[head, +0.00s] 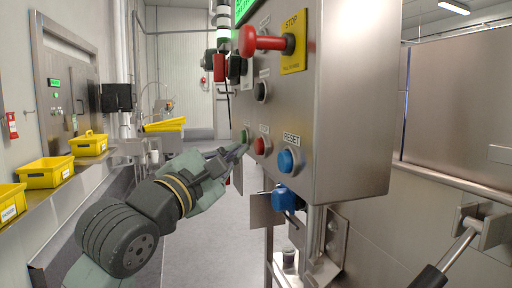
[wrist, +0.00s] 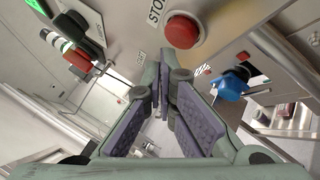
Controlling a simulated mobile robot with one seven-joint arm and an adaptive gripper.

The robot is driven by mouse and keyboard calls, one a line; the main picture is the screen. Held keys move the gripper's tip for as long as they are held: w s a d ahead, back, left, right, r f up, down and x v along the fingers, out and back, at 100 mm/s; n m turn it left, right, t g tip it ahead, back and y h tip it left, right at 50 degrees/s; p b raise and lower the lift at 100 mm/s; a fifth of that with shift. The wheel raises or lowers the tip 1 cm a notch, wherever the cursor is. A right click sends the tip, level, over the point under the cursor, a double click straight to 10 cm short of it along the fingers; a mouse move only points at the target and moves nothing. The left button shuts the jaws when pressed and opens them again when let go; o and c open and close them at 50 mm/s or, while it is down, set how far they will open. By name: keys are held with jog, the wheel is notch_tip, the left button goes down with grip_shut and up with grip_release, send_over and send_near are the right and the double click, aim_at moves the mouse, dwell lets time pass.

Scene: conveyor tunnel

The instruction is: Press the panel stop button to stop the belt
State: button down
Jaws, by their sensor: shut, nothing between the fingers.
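The steel control panel (head: 345,110) carries a row of three buttons. The red stop button (head: 262,146) sits between the green button (head: 243,136) and the blue RESET button (head: 289,161). The red button also shows in the wrist view (wrist: 182,31), beside a STOP label, above the fingers. My gripper (head: 238,152) is shut and empty, just left of and slightly below the red button in the head view. In the wrist view its fingers (wrist: 165,92) appear apart from the red button. The exact gap in depth is unclear.
A red pull handle (head: 262,41) on a yellow STOP plate (head: 292,42) juts from the panel top. A black knob (head: 261,91) sits below it. A blue device (head: 285,199) hangs under the panel. Yellow bins (head: 45,173) line the left ledge.

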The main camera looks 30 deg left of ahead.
jog(key=shift+d, duration=0.1)
dwell(0.6)
jog(key=shift+w+d+b, duration=0.2)
jog(key=shift+w+b, duration=0.1)
jog(key=shift+w+d, duration=0.4)
jog(key=shift+w, duration=0.05)
dwell(0.9)
jog(key=shift+s+a+b, duration=0.45)
jog(key=shift+s+a, duration=0.2)
jog(key=shift+s, duration=0.1)
jog(key=shift+s+a+b, duration=0.4)
jog(key=shift+s+a, duration=1.25)
jog(key=shift+s, duration=0.3)
